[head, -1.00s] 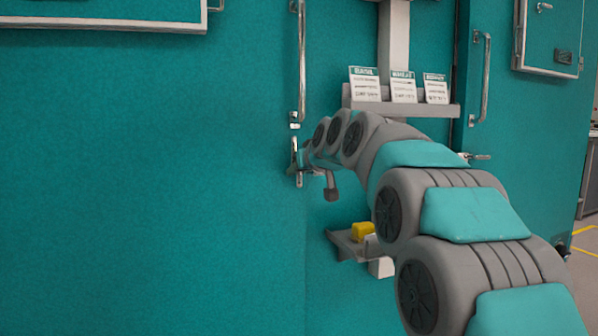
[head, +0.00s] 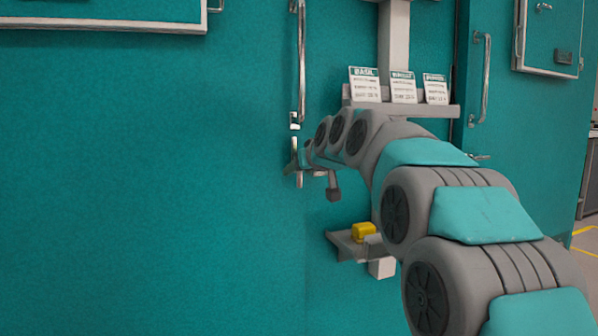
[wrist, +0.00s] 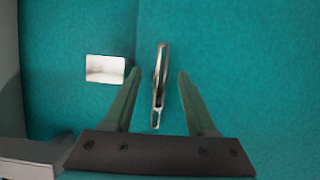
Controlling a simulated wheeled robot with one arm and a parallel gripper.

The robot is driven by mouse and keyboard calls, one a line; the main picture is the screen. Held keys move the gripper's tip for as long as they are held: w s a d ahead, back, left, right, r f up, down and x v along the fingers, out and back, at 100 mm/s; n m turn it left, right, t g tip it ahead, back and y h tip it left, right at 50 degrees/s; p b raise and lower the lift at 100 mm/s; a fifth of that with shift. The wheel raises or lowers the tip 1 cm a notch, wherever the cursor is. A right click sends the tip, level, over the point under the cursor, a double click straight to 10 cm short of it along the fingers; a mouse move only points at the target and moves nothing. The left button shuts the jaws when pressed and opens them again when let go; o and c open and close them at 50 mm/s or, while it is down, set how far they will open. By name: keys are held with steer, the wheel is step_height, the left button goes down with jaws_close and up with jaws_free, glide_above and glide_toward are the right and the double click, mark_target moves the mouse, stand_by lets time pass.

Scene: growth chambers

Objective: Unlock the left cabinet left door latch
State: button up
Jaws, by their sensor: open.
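The left door latch is a thin metal lever (wrist: 160,88), standing upright against the teal door in the wrist view. My gripper (wrist: 156,75) is open, with one finger on each side of the lever. Gaps show between the lever and both fingers, so I see no grip on it. In the head view the latch (head: 299,178) sits at the door's edge below the long handle, and my gripper (head: 290,168) is at it, partly hidden by my arm. The left cabinet left door (head: 150,200) looks closed.
A vertical bar handle (head: 301,65) is above the latch. A metal plate (wrist: 105,69) is left of the lever. A grey ledge (head: 410,109) holds three label cards. A small shelf (head: 345,245) with a yellow block (head: 363,231) is below my arm.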

steer(key=v, duration=0.7)
steer(key=shift+p, duration=0.3)
steer(key=shift+f, duration=0.1)
